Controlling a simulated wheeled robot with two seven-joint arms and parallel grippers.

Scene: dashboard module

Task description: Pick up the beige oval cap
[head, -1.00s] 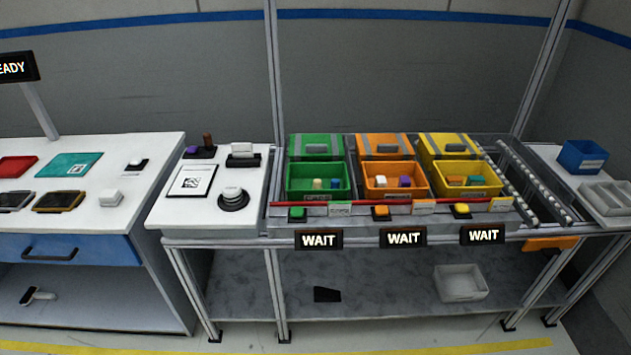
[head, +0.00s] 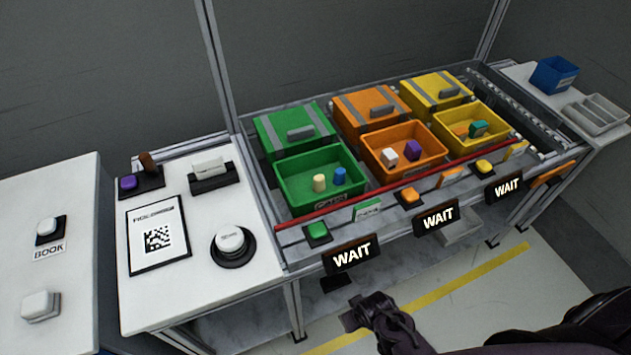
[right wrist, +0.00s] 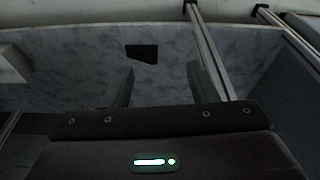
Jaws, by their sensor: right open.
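The beige oval cap (head: 319,183) stands in the open green bin (head: 300,205), beside a blue piece (head: 340,176). It looks small, upright and rounded. My right gripper (head: 350,318) is low in front of the workstation, below and apart from the green bin. In the right wrist view its two fingers are spread and empty (right wrist: 160,85), facing the grey lower shelf. The cap is not in the right wrist view. My left gripper is in no view.
A red rail (head: 400,183) runs along the front of the bins, with WAIT signs (head: 352,255) below. An orange bin (head: 375,163) and a yellow bin (head: 455,128) stand to the right. A dark flat piece (right wrist: 142,53) lies on the lower shelf.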

